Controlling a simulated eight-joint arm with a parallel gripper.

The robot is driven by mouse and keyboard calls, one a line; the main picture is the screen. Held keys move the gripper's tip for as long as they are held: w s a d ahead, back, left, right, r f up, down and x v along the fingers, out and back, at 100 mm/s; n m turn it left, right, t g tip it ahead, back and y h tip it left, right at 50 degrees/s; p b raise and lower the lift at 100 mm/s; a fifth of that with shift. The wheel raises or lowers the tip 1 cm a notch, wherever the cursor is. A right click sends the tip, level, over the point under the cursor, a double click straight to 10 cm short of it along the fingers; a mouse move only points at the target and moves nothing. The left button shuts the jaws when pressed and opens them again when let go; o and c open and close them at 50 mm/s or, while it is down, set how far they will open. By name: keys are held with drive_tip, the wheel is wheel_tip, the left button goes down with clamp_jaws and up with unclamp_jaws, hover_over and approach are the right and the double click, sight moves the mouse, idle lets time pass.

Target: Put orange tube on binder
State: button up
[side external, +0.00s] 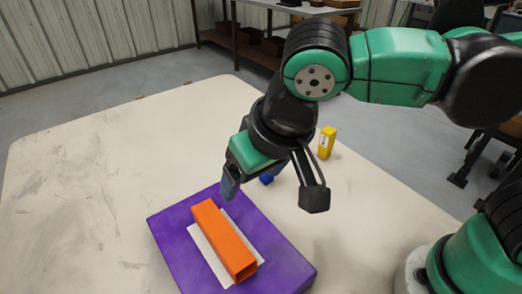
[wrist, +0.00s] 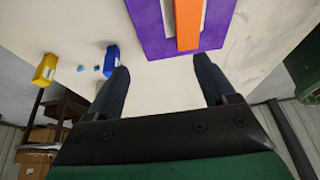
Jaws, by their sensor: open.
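The orange tube (side external: 224,240) lies lengthwise on top of the purple binder (side external: 172,237), over the binder's white label (side external: 205,248). In the wrist view the orange tube (wrist: 188,24) and the purple binder (wrist: 150,32) show at the top edge, cut off by the frame. My gripper (side external: 272,200) is open and empty, above the table near the binder's far edge. In the wrist view its two fingers (wrist: 160,84) are apart with only bare table between them. They do not touch the tube.
A yellow block (side external: 327,142) stands on the table behind my gripper. A blue object (side external: 268,177) is partly hidden by the gripper; a blue block (wrist: 111,57) and small blue pieces (wrist: 89,69) show in the wrist view. The table's left side (side external: 80,200) is clear.

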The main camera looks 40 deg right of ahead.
drive_tip(key=w+d+f+t, duration=0.2)
drive_tip(key=d, duration=1.5)
drive_tip(key=shift+d+f+t, duration=0.2)
drive_tip(key=shift+t, duration=0.1)
